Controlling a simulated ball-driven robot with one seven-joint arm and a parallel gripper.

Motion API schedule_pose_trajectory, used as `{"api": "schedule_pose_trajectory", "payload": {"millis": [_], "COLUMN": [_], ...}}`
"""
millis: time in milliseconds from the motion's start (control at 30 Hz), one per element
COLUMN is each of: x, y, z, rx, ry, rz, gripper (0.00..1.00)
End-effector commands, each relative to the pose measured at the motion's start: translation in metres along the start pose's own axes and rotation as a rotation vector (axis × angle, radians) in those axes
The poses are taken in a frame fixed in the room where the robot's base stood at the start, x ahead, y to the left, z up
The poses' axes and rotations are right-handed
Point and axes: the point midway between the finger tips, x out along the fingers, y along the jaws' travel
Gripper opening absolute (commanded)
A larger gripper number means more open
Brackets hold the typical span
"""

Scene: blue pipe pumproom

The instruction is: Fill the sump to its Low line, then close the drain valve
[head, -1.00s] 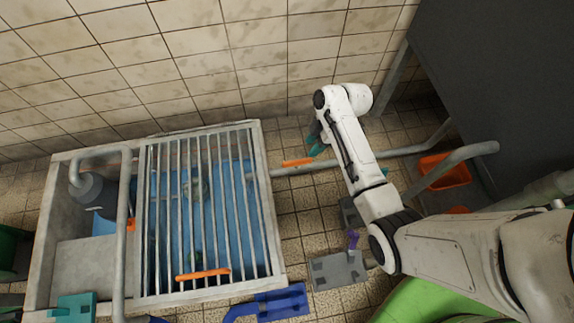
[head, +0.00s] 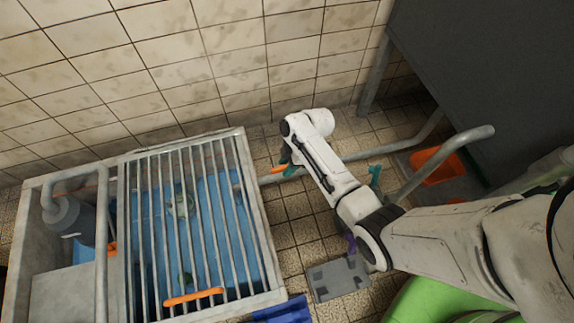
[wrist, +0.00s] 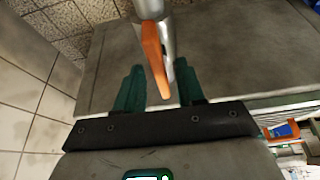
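The sump (head: 247,190) is a pale concrete basin at lower left in the head view. Blue water (head: 215,215) shows under its bar grate; I cannot make out a Low line. A grey pipe leaves its right side. An orange lever (head: 280,169), seemingly the drain valve's, sits on that pipe, partly hidden by my gripper (head: 288,157). In the wrist view, my gripper (wrist: 158,68) has its teal fingers apart. The orange lever (wrist: 154,58) stands between them with space on both sides, and no grip on it shows.
An orange bar (head: 194,297) lies on the grate. A grey pump (head: 68,217) stands at the sump's left. A teal handle (head: 375,174) is on the pipe right of my forearm. A dark panel (head: 480,70) fills the upper right. Tiled wall (head: 180,60) runs behind.

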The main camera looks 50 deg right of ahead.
Motion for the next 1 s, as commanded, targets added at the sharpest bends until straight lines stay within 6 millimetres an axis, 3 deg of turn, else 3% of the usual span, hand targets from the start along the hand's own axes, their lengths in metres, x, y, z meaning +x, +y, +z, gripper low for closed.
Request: {"api": "schedule_pose_trajectory", "payload": {"millis": [233, 633, 1000], "x": [0.0003, 0.0002, -0.0006], "y": [-0.0001, -0.0002, -0.0009], "z": [-0.0002, 0.0000, -0.0003], "rx": [0.000, 0.000, 0.023], "ry": [0.000, 0.000, -0.001], "rz": [0.000, 0.000, 0.007], "gripper": [0.38, 0.00, 0.00]}}
